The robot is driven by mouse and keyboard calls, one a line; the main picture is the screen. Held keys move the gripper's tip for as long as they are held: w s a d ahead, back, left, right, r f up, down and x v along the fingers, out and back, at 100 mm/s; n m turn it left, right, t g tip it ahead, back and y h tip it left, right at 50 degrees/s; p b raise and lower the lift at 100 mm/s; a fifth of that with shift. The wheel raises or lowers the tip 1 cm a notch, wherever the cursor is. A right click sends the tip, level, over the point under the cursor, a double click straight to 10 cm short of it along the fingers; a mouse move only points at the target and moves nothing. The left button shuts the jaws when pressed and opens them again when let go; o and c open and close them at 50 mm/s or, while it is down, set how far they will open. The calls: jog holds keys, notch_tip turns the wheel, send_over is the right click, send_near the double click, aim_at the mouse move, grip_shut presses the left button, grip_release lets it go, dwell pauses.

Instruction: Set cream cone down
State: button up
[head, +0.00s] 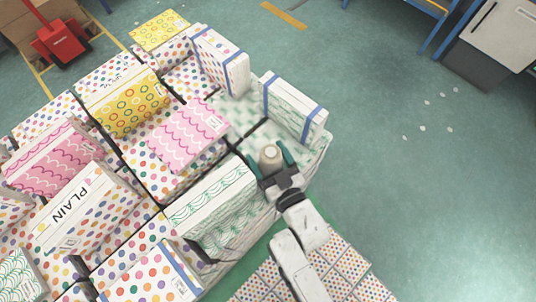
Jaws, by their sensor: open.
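The cream cone (270,155) stands between the fingers of my gripper (271,163), seen from above in the head view. It looks upright, with a pale top and a darker centre. My gripper is open, with one dark green finger on each side of the cone. I cannot tell whether the fingers touch it. The cone is over a pale surface with green marks (246,118), at the right end of the patterned blocks. Its base is hidden by my gripper.
A white block with blue bands (294,108) stands just behind the cone. A green-patterned block (213,207) lies to the left of my gripper. A pink block (188,136) lies farther left. Open green floor (430,190) is on the right.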

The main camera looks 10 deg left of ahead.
jog(key=b+v, duration=0.2)
jog(key=v, duration=1)
jog(key=shift+w+f, duration=0.1)
jog(key=w+d+f+m+g+h, duration=0.1)
jog(key=d+f+m+g+h, duration=0.1)
jog(key=d+f+g+h, duration=0.3)
jog(key=w+d+m+g+h, duration=0.1)
jog(key=d+h, duration=0.1)
jog(key=d, duration=0.6)
jog(key=s+d+m+g+h, duration=0.2)
jog(key=s+d+g, duration=0.2)
jog(key=d, duration=0.3)
jog(key=shift+s, duration=0.75)
jog(key=shift+o, duration=0.7)
jog(key=s+d+r+m+g+h, duration=0.1)
jog(key=s+d+r+m+g, duration=0.1)
jog(key=s+d+g, duration=0.2)
jog(key=s, duration=0.3)
